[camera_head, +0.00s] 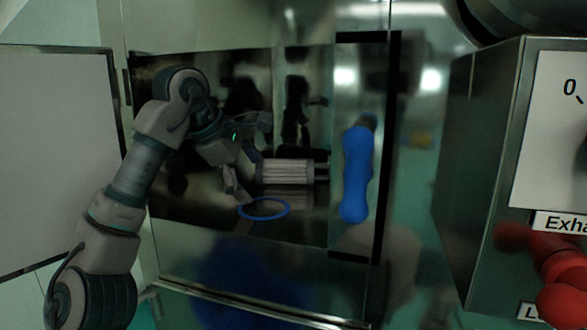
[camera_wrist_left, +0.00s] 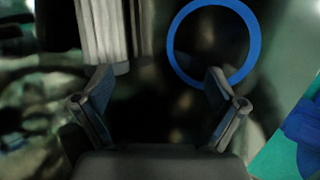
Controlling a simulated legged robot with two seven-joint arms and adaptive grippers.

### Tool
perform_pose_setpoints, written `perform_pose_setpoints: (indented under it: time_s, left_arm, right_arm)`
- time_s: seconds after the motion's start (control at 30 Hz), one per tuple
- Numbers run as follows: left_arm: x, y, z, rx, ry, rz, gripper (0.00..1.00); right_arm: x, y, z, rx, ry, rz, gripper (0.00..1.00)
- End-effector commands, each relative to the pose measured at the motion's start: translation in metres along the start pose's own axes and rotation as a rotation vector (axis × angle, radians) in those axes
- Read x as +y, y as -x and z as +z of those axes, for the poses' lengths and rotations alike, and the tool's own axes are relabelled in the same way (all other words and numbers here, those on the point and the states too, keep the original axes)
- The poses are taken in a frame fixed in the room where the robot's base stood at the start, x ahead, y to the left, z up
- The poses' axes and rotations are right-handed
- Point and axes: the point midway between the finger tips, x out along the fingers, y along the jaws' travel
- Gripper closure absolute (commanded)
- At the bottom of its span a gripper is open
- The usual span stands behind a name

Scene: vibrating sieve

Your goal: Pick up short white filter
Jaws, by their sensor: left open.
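The short white filter (camera_head: 286,171) is a ribbed pale cylinder lying on its side inside the open metal cabinet. Its ribbed side also shows at the top left of the left wrist view (camera_wrist_left: 103,30). My left gripper (camera_head: 250,160) is inside the cabinet at the filter's left end, its fingers spread. In the left wrist view its fingers (camera_wrist_left: 160,80) are apart with nothing between them, and the filter lies beyond the left finger. Whether a finger touches the filter I cannot tell. My right gripper is not in view.
A blue ring (camera_head: 263,217) lies on the cabinet floor in front of the filter. A blue handle (camera_head: 357,175) stands at the cabinet's right side. An open door panel (camera_head: 50,150) is at left. A metal box (camera_head: 480,160) with a dial and red parts (camera_head: 562,270) is at right.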

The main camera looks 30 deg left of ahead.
Motion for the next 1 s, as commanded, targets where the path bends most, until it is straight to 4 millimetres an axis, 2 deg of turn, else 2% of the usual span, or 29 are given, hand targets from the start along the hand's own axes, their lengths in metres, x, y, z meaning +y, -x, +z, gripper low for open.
perform_pose_setpoints:
  time_s: [0.3,0.43,0.57,0.8,0.9,1.0]
  left_arm:
    - [0.041,-0.033,0.029,0.006,-0.002,-0.005,0.05]
    - [0.051,-0.044,0.035,0.005,-0.002,-0.004,0.05]
    - [0.058,-0.049,0.035,0.004,-0.001,-0.004,0.05]
    - [0.086,-0.07,0.046,0.003,0.001,-0.004,0.05]
    - [0.086,-0.083,0.044,0.001,0.001,-0.003,0.05]
    - [0.085,-0.088,0.045,0.002,0.001,-0.004,0.05]
  right_arm:
    - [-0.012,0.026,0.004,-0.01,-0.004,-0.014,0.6]
    - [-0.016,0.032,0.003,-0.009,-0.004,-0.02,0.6]
    - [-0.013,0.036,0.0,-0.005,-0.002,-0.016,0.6]
    - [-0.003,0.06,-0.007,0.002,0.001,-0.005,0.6]
    - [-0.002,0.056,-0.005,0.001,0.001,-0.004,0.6]
    - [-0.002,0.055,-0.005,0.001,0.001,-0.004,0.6]
